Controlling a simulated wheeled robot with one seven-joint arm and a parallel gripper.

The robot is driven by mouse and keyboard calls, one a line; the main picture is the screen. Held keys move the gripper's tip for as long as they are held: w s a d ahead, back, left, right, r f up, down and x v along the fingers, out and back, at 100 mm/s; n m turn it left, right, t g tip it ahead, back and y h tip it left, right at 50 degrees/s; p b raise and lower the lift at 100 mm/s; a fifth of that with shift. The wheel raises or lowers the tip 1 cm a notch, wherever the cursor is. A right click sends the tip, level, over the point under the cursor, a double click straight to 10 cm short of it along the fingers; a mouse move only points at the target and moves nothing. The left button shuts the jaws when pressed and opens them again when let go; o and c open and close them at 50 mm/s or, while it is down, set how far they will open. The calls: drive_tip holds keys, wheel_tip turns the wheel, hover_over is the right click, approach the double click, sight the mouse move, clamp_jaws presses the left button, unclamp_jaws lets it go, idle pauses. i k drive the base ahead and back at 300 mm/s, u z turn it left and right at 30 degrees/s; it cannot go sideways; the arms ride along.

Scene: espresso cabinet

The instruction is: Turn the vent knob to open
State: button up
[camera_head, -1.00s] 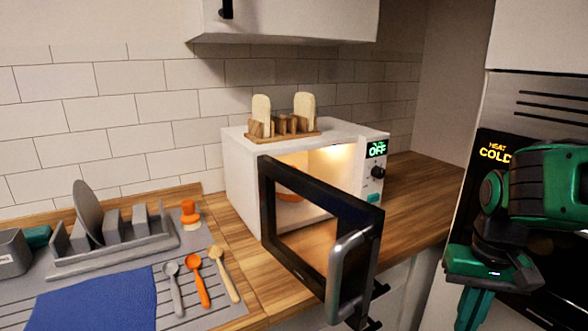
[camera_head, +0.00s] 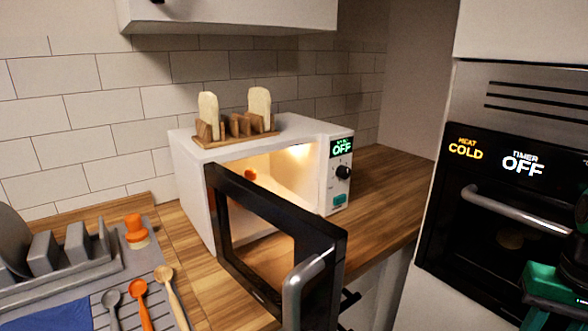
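No knob marked as a vent knob can be made out. Dark vent slots (camera_head: 535,107) run across the panel above the built-in oven (camera_head: 490,255) at the right. The oven's displays read HEAT COLD and TIMER OFF. The only clear knob is a black one (camera_head: 343,172) on the white microwave (camera_head: 190,185), below its OFF display. My gripper (camera_head: 540,300) is green and cut off at the lower right corner, in front of the oven. It is apart from the microwave knob. Its fingertips are not clearly shown, so its opening is unclear.
The microwave door (camera_head: 225,250) stands open toward me, its handle (camera_head: 293,295) jutting out. A toast rack (camera_head: 235,135) sits on top. A dish rack (camera_head: 75,260) and several spoons (camera_head: 141,300) are at left. The wooden counter (camera_head: 385,190) right of the microwave is clear.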

sight(250, 174)
drive_tip(key=z, duration=1.6)
drive_tip(key=k, duration=1)
drive_tip(key=u, duration=1.2)
drive_tip(key=i, duration=1)
drive_tip(key=z, duration=0.2)
